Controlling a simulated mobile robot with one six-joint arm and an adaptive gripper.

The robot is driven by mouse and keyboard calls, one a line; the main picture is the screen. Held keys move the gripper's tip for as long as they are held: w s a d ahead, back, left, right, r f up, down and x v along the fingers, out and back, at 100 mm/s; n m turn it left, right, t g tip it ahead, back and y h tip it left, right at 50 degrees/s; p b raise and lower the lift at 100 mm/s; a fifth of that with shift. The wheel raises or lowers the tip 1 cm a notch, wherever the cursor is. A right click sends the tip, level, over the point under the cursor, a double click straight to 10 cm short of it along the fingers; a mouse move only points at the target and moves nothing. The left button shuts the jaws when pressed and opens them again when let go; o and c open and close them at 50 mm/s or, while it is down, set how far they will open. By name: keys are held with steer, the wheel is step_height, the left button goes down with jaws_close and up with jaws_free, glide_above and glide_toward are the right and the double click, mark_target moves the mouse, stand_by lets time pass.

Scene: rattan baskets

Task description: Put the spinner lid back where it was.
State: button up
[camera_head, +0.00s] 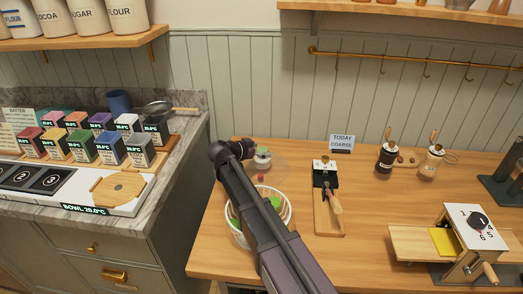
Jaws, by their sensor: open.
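I cannot tell whether a lid sits on this bowl, and I see no clearly recognisable spinner lid. My gripper (248,148) is open, at the left of the whitish item in the picture. The fingers are small and dark, and I cannot tell whether they touch it.
A board with a black-and-white device (325,180) stands right of the bowl. Two grinders (386,158) and (432,161) stand farther right, and a slicer (467,235) is front right. A stone counter with coloured boxes (84,145) and a round wooden board (118,188) is left.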

steer(key=p+v, duration=0.4)
steer(key=v, duration=0.7)
steer(key=shift+s+a+r, duration=0.2)
steer(key=shift+s, duration=0.05)
steer(key=shift+r, duration=0.1)
